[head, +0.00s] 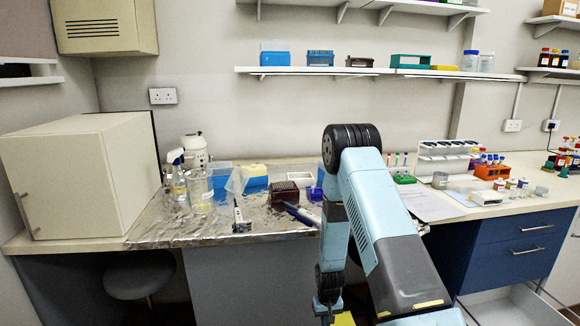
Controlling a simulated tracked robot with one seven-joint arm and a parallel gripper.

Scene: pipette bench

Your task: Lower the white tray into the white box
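I cannot single out the white tray for certain. My arm rises in front of the bench and bends down to the bottom edge of the picture. My gripper's fingers are out of view below the frame, so whatever they hold is hidden.
The dark red rack (285,192), blue boxes (254,175) and pipettes crowd the foil. A large cream cabinet (75,175) stands at left. A white tube rack (445,158) and small bottles stand at right. An open white drawer (500,308) juts out at lower right.

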